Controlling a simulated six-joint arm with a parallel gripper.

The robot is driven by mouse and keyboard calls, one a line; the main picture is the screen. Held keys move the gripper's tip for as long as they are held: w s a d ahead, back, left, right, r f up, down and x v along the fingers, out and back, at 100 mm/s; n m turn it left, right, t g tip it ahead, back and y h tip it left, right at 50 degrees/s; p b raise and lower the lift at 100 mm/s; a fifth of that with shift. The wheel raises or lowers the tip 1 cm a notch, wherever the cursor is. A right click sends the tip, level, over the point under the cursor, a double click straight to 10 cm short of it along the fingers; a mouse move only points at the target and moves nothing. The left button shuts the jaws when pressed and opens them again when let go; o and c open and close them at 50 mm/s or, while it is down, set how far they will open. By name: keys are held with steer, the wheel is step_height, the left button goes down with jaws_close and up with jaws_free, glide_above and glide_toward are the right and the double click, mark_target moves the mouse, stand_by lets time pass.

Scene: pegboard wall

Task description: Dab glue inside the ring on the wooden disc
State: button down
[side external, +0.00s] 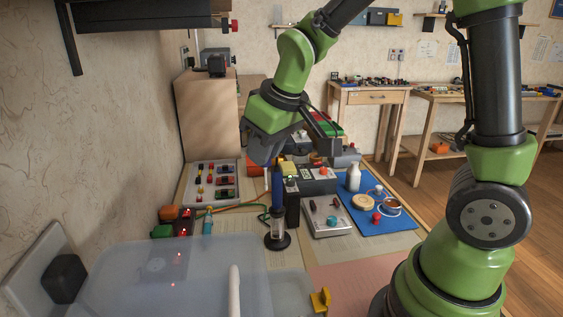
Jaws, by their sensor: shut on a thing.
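The wooden disc (363,202) lies flat on a blue mat (376,222) right of centre. A ring on it is too small to make out clearly. A white bottle (353,177) stands on the same mat behind the disc. My gripper (276,160) points down, left of the mat and above the bench. It appears shut on the top of a slim blue upright stick (277,188); the contact is partly hidden. The stick's lower end is at a clear tube on a round black base (277,238); whether it is inside cannot be told.
A black upright block (292,205) stands close right of the stick. A grey box with a teal knob (327,217) lies between it and the mat. A dish with a coppery inside (389,206) and a red knob (376,218) share the mat. A translucent bin (170,280) fills the front left.

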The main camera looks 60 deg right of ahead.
step_height(320, 180, up, 3)
steer(key=d, duration=0.1)
steer(key=m+g+h, duration=0.2)
steer(key=m+g, duration=0.1)
steer(key=m, duration=0.3)
glide_above(358, 198)
steer(key=s+a+f+x, duration=0.1)
steer(key=s+a+x, duration=0.1)
steer(key=x, duration=1.1)
steer(key=shift+a+x, duration=0.2)
steer(key=shift+x, duration=0.85)
steer(key=shift+a+x, duration=0.25)
steer(key=shift+x, duration=0.8)
steer(key=shift+f, duration=0.7)
steer(key=shift+w+d+v, duration=0.1)
steer(key=shift+d+v, duration=0.05)
steer(key=shift+v, duration=0.7)
steer(key=shift+w+d+v, duration=0.1)
steer(key=shift+d+v, duration=0.05)
steer(key=shift+v, duration=0.65)
steer(key=shift+w+d+v, duration=0.1)
steer(key=shift+d+v, duration=0.05)
steer(key=shift+v, duration=0.7)
steer(key=shift+r, duration=0.15)
